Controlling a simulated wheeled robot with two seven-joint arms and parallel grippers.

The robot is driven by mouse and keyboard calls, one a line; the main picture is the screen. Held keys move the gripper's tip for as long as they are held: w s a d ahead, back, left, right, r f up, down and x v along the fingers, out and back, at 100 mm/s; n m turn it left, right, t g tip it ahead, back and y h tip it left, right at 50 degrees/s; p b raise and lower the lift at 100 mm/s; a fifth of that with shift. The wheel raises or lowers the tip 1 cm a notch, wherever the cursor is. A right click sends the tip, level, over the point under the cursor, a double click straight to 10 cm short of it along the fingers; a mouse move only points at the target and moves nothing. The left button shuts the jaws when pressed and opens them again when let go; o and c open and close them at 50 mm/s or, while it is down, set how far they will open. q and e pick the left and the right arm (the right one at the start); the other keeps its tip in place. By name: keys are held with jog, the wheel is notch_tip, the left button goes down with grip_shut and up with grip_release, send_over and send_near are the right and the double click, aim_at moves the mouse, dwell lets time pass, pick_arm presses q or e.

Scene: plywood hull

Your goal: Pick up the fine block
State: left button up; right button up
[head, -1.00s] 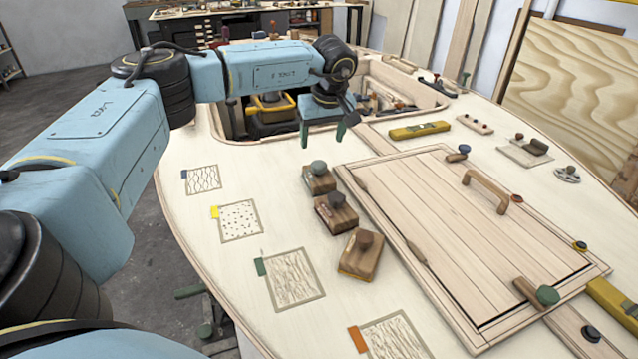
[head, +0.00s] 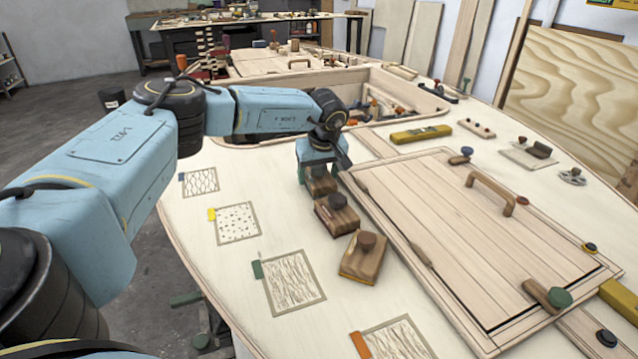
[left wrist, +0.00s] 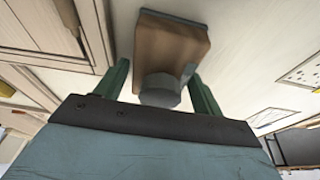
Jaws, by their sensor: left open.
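Three wooden blocks with knobs stand in a row left of the panel. The far block (head: 321,185) is partly hidden by my left gripper (head: 320,168). The middle block (head: 337,219) has a dark knob, and the near block (head: 364,262) a brown knob. I cannot read which is the fine one. In the left wrist view, the far block (left wrist: 172,42) shows its grey-green knob (left wrist: 160,92) between the open green fingers of my left gripper (left wrist: 160,85). The fingers stand either side of the knob; contact is not visible. My right gripper is out of view.
A slatted panel with a handle (head: 490,190) lies right of the blocks. Patterned patches with coloured tabs, such as the green-tabbed one (head: 294,284), lie to the left. An open well (head: 440,108) with tools lies behind, and a yellow tool (head: 420,134) lies near it.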

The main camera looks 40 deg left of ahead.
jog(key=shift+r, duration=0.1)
pick_arm(q)
jog(key=c, duration=0.8)
jog(key=shift+r, duration=0.15)
jog(key=shift+r, duration=0.25)
notch_tip(320, 180, up, 8)
jog(key=p, duration=0.2)
jog(key=shift+p, duration=0.3)
jog(key=shift+r, duration=0.6)
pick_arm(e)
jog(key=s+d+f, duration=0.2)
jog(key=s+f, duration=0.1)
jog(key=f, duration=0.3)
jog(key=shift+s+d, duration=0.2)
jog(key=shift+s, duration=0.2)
